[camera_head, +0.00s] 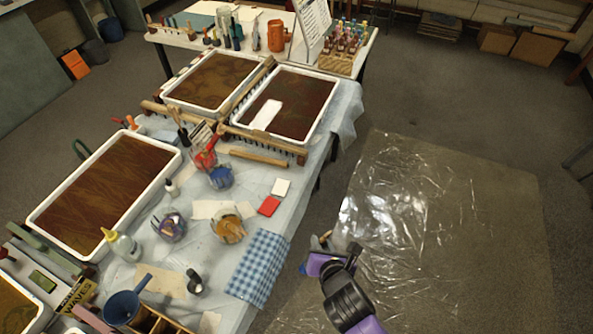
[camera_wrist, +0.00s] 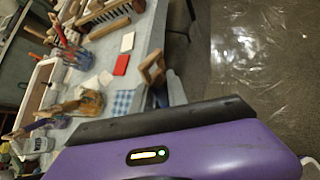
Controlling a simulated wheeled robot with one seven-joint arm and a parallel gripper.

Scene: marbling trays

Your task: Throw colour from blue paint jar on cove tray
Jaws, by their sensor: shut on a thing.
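My gripper (camera_head: 322,246) is over the floor, just off the table's right edge. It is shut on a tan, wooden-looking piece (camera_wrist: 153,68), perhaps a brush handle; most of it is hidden. A jar of blue paint (camera_head: 221,177) stands on the table, left of and beyond my gripper; it also shows in the wrist view (camera_wrist: 82,60). Brown-filled white trays lie at the left (camera_head: 174,160), back middle (camera_head: 166,97), back right (camera_head: 335,92) and near left corner (camera_head: 45,312). I cannot tell which is the cove tray. The back right one has a white patch.
Near the blue jar are a red jar (camera_head: 205,160), a purple jar (camera_head: 170,228) and an orange jar (camera_head: 229,228). A blue checked cloth (camera_head: 258,268) lies at the table's right edge. Clear plastic sheeting (camera_head: 420,215) covers the open floor at right.

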